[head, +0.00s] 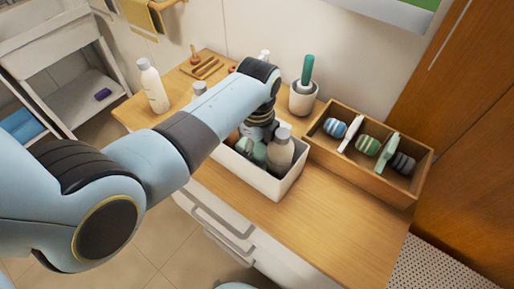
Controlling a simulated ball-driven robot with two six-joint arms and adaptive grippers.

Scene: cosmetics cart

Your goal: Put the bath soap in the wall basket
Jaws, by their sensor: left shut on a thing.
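My left gripper (259,136) points down into a white open bin (262,181) on the wooden cart top. It is shut on a bottle in the bin, and my arm and fingers cover most of its hold. A grey-beige bottle (281,152) with a light cap stands in the bin just right of the gripper. A greenish bottle (259,153) shows beneath the fingers. I cannot tell which of these is the bath soap. The wall basket cannot be made out clearly. My right gripper is not in view.
A wooden box (405,192) with rolled cloths stands right of the bin. A white cup (302,99) with a green-handled brush is behind. A white bottle (153,88) stands at the back left. The wooden top (325,225) is clear at front right.

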